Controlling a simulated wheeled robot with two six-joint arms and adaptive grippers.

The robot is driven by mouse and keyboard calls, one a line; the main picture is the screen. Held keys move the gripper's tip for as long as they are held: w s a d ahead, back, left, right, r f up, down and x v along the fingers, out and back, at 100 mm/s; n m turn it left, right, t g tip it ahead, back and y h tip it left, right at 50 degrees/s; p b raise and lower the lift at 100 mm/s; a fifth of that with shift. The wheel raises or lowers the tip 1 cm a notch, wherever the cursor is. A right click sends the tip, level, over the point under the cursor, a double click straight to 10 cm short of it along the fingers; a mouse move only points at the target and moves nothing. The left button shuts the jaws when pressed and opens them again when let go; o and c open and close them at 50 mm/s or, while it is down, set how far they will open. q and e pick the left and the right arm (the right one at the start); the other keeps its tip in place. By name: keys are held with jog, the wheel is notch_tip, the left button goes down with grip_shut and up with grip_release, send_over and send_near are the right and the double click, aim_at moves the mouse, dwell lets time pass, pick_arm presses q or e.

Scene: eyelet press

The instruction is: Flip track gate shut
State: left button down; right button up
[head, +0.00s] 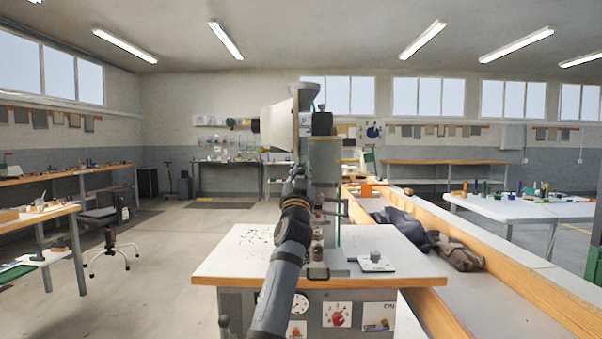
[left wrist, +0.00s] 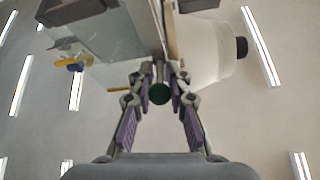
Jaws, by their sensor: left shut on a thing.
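The eyelet press (head: 325,165) stands upright on a wood-edged bench. Its grey body and column show in the head view, with a white drum-shaped part (head: 279,125) at its upper left. My left gripper (head: 298,178) is raised against the left side of the press, partly hidden by my own arm. In the left wrist view, its purple-padded fingers (left wrist: 160,82) close around a small part with a dark green round end (left wrist: 159,94). The white drum (left wrist: 212,48) is just beyond them to the right. I cannot make out the track gate clearly. My right gripper is not in view.
The press bench (head: 225,262) has small dark bits on its left and a small grey device (head: 376,262) on its right. Dark cloth (head: 403,229) lies in the wood-edged trough at right. Open floor is at left.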

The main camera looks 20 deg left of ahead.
pick_arm(q)
jog(key=c, duration=1.3)
grip_release()
jog(key=shift+f, duration=0.1)
jog(key=shift+o, duration=0.2)
jog(key=v, duration=1.2)
